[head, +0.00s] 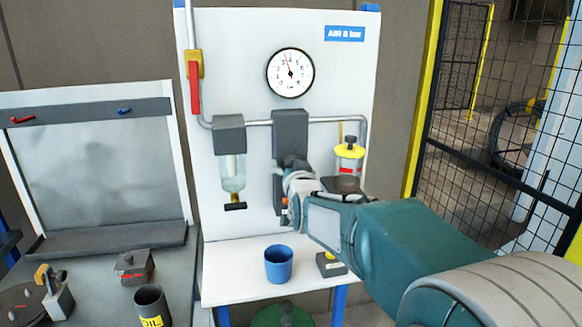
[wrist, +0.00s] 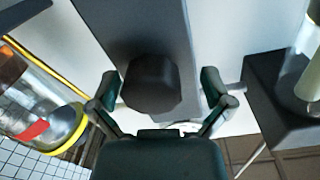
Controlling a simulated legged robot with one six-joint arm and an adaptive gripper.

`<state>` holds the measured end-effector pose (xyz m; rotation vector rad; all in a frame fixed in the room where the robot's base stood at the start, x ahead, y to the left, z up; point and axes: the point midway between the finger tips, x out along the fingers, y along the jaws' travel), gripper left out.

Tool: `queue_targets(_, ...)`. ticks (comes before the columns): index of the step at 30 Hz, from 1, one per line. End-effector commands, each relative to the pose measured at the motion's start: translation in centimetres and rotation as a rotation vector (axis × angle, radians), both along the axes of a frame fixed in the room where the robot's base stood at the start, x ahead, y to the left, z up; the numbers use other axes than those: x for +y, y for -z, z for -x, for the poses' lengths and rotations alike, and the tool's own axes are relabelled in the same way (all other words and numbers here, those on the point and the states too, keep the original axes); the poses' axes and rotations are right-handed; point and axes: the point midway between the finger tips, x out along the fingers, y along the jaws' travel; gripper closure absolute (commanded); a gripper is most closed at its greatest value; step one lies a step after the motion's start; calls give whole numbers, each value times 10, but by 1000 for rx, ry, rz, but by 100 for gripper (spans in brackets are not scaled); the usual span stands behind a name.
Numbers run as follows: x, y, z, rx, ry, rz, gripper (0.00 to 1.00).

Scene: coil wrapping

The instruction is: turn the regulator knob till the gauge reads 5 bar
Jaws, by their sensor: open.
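The round white gauge (head: 290,73) is high on the white panel. Its thin needle points up, slightly left of the top; its figures are too small to read surely. The dark regulator body (head: 290,125) is below it on the pipe and also shows in the wrist view (wrist: 120,25). The dark faceted regulator knob (wrist: 150,85) is between the spread fingers of my gripper (wrist: 160,90), with gaps on both sides, nearer the left finger. My gripper is open and holds nothing. In the head view my gripper (head: 288,172) covers the knob's area.
A bowl filter (head: 230,165) hangs left of the regulator, and a yellow-topped lubricator (head: 348,155) is at its right. A red-handled valve (head: 194,85) is at upper left. A blue cup (head: 278,264) stands on the white shelf (head: 225,270). A mesh fence (head: 500,130) is at right.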

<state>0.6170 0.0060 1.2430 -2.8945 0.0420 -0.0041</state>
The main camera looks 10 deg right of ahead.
Motion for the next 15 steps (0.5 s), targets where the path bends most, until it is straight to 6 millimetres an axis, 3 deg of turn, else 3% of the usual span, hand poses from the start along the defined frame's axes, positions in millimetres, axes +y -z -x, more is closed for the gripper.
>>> queue_targets(1, -1, 0, 0, 0, 0, 0, 13)
queue_targets(5, -2, 0, 0, 0, 1, -1, 71)
queue_targets(6, -2, 0, 0, 0, 1, -1, 80)
queue_targets(15, -1, 0, 0, -1, 2, -10, 80)
